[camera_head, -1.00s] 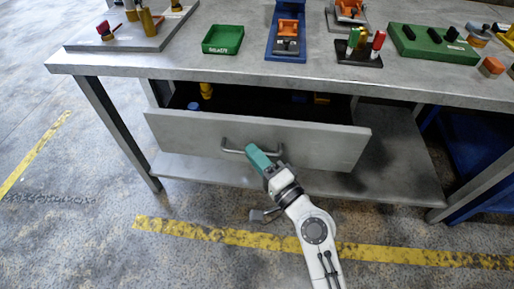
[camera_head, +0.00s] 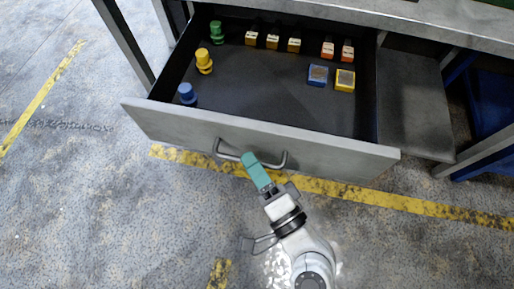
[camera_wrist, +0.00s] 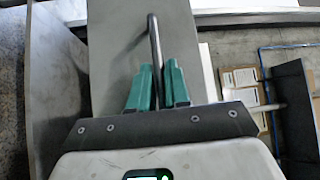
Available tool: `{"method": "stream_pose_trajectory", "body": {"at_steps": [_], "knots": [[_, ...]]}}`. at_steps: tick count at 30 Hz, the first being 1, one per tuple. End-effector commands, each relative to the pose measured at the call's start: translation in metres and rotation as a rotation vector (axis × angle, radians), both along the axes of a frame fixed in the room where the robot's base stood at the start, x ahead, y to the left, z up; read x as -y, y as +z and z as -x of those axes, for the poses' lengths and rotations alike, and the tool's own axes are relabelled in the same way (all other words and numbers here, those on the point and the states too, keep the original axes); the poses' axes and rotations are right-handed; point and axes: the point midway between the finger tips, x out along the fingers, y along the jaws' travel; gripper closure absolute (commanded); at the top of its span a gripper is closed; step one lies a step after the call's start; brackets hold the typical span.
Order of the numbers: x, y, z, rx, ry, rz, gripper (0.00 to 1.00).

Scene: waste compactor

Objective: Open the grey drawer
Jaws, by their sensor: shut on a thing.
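The grey drawer (camera_head: 330,157) is pulled far out from under the workbench, and its dark inside shows in the head view. A bar handle (camera_head: 228,155) runs along the middle of its front panel. My gripper (camera_head: 247,160) has teal fingers at the handle's middle. In the wrist view the grey front panel (camera_wrist: 112,50) stands behind the metal handle bar (camera_wrist: 153,40), and my teal fingers (camera_wrist: 158,80) are shut around the bar, one on each side.
Inside the drawer are green, yellow and blue knob-like pieces (camera_head: 204,62) at the left, several small yellow and orange blocks at the back, and a blue (camera_head: 318,75) and a yellow block (camera_head: 345,80) at the right. The bench edge (camera_head: 400,20) overhangs the back. Floor in front is clear.

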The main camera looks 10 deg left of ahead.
Motion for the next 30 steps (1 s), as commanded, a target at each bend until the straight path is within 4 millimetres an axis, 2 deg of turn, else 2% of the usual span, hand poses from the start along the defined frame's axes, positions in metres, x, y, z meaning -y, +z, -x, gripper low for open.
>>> {"method": "stream_pose_trajectory", "body": {"at_steps": [14,15,21,30], "knots": [[0.0009,-0.0014,0.0047,-0.001,-0.002,0.002,1.00],[0.0009,-0.0014,0.0046,-0.001,-0.002,0.002,0.80],[0.0005,-0.0009,0.0047,-0.001,-0.001,0.002,0.62],[0.0019,-0.0020,0.0070,-0.001,0.000,0.001,0.62]]}}
